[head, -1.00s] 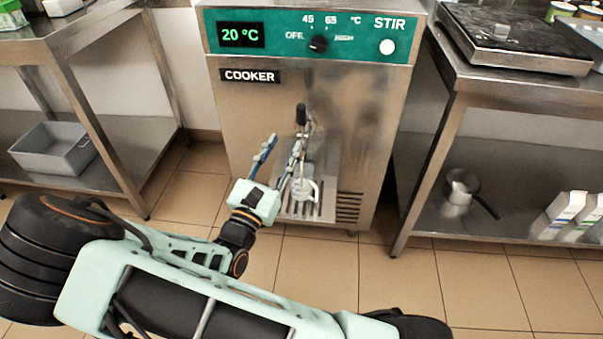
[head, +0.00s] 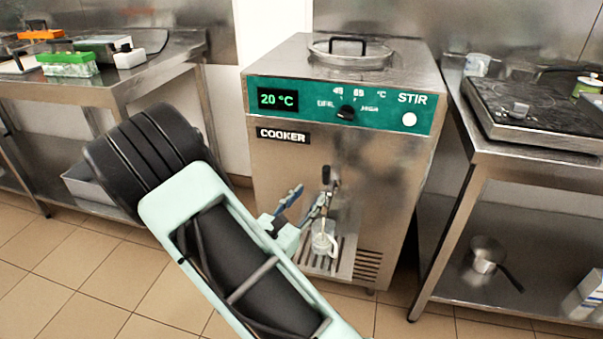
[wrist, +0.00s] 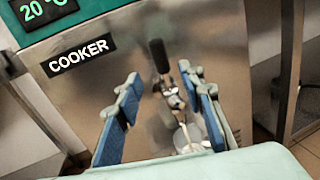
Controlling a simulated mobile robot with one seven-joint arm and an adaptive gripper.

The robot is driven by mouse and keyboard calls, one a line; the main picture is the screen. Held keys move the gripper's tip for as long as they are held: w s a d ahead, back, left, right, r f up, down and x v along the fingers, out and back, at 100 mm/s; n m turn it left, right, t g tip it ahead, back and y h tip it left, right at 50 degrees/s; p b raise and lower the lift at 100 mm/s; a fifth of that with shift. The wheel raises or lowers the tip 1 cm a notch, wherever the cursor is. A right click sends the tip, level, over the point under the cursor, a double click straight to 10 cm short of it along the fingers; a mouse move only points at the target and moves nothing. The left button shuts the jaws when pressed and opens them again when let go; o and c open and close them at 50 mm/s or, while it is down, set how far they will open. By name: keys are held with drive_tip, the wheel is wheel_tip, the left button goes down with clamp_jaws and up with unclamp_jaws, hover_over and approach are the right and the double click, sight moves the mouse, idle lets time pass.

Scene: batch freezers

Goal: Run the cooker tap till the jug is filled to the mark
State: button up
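The steel cooker (head: 290,165) stands ahead, its display reading 20 °C. Its tap (head: 325,198) has a black upright handle (head: 326,175) and sits low on the front; in the wrist view the handle (wrist: 158,56) is beyond and between my fingertips. A clear jug (head: 325,243) stands on the drip tray (head: 346,268) below the tap. My gripper (head: 305,200) is open and empty, just in front of the tap; the wrist view shows both blue-padded fingers apart (wrist: 168,88).
The cooker panel has a dial (head: 345,112) and a white STIR button (head: 409,119). A steel bench (head: 540,158) on the right holds a hotplate (head: 540,115), with a saucepan (head: 487,254) on its lower shelf. Another bench (head: 150,80) stands on the left.

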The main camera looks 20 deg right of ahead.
sight(324, 178)
drive_tip(key=b+x, duration=0.2)
drive_tip(key=x, duration=0.9)
drive_tip(key=shift+r, duration=0.1)
clamp_jaws()
